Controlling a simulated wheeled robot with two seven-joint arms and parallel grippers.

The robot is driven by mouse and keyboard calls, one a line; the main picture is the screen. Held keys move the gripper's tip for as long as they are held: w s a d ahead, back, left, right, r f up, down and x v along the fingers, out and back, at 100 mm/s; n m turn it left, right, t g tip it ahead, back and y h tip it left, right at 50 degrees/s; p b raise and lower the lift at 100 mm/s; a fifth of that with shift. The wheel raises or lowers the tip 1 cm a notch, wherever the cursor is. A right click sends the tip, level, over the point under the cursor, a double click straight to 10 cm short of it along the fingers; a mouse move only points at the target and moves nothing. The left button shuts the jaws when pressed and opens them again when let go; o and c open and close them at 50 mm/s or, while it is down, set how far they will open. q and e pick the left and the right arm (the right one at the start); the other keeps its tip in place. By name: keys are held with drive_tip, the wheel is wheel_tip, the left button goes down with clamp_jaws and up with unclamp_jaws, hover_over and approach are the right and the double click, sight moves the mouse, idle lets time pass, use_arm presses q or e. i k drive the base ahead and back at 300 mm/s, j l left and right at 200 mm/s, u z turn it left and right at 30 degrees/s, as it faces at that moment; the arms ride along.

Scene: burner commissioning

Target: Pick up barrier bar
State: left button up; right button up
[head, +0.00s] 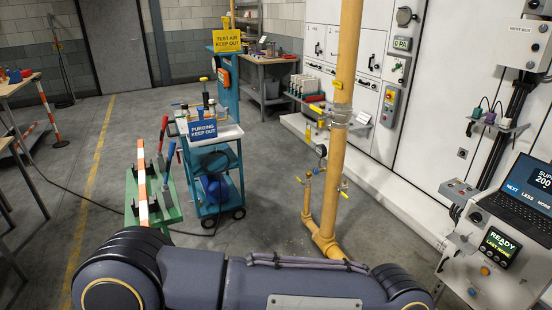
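A barrier bar (142,182) with orange and white bands lies lengthwise over black holders on a green stand (173,211), left of centre in the head view. Its near end reaches close to my dark arm, which crosses the bottom of the picture. Upright tools with red, grey and blue parts stand beside the bar on the same stand. Neither of my grippers is in view, so nothing shows of what they hold.
A yellow vertical pipe (341,130) rises farther right. An orange-and-white post (48,112) stands at left. Grey floor (99,178) is open between.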

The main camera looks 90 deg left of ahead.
sight(144, 215)
drive_tip(key=k+j+u, duration=0.3)
drive_tip(key=k+j, duration=0.15)
drive_tip(key=k+j+u, duration=0.1)
drive_tip(key=j, duration=0.35)
drive_tip(key=k+j+u, duration=0.3)
drive_tip(key=j, duration=0.4)
drive_tip(key=k+j+u, duration=0.15)
drive_tip(key=k+j, duration=0.15)
drive_tip(key=j, duration=0.2)
drive_tip(key=k+j, duration=0.1)
drive_tip(key=j, duration=0.25)
drive_tip(key=k+j, duration=0.15)
drive_tip(key=j, duration=0.2)
drive_tip(key=k+j, duration=0.15)
drive_tip(key=j, duration=0.2)
drive_tip(key=k+j, duration=0.1)
drive_tip(key=j, duration=0.3)
drive_tip(key=k+j, duration=0.15)
drive_tip(key=j, duration=0.2)
